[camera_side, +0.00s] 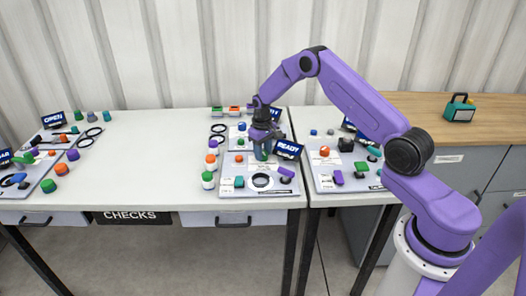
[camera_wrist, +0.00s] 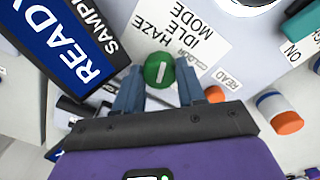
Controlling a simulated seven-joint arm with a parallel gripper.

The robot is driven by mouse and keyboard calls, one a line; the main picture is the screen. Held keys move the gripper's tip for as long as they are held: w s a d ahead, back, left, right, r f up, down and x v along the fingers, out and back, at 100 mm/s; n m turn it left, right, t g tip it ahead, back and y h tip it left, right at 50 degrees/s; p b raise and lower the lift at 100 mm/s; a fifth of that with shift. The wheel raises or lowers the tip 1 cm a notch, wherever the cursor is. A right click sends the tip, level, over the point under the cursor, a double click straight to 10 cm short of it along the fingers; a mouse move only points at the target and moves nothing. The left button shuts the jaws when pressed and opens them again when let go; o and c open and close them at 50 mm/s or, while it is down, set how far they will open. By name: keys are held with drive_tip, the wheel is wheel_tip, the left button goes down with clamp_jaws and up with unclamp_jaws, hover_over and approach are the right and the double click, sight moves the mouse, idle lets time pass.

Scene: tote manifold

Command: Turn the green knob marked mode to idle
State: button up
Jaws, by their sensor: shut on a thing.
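The green knob (camera_wrist: 153,72) sits between the fingertips of my gripper (camera_wrist: 158,77) in the wrist view, one finger on each side. My gripper is shut on it. A white line on its top runs nearly up and down in that picture. Beside it a white label (camera_wrist: 188,40) reads HAZE, IDLE and MODE, with COLOUR and READ nearby. I cannot tell which word the line points to. In the side view my gripper (camera_side: 262,150) points down over the panel (camera_side: 229,189) beside the READY sign; the fingers mostly hide the knob there.
The blue READY SAMPLE sign (camera_wrist: 65,45) stands close on the left in the wrist view and also shows in the side view (camera_side: 289,149). An orange-topped white bottle (camera_wrist: 280,112) is at right. Other panels with coloured parts stand around. The table's middle (camera_side: 150,170) is clear.

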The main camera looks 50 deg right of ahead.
drive_tip(key=o, duration=1.1)
drive_tip(key=shift+c, duration=0.2)
drive_tip(key=n, duration=0.5)
drive_tip(key=shift+d, duration=0.1)
drive_tip(key=shift+r+n, duration=0.2)
drive_tip(key=shift+n, duration=0.3)
wheel_tip(320, 180, up, 17)
drive_tip(key=s+a+r+n, duration=0.1)
drive_tip(key=s+a+r, duration=0.1)
drive_tip(key=s+a, duration=0.4)
drive_tip(key=s+a+r+n, duration=0.1)
drive_tip(key=s+a+r, duration=0.2)
drive_tip(key=s+a, duration=0.3)
drive_tip(key=a, duration=0.4)
drive_tip(key=shift+s+a, duration=0.3)
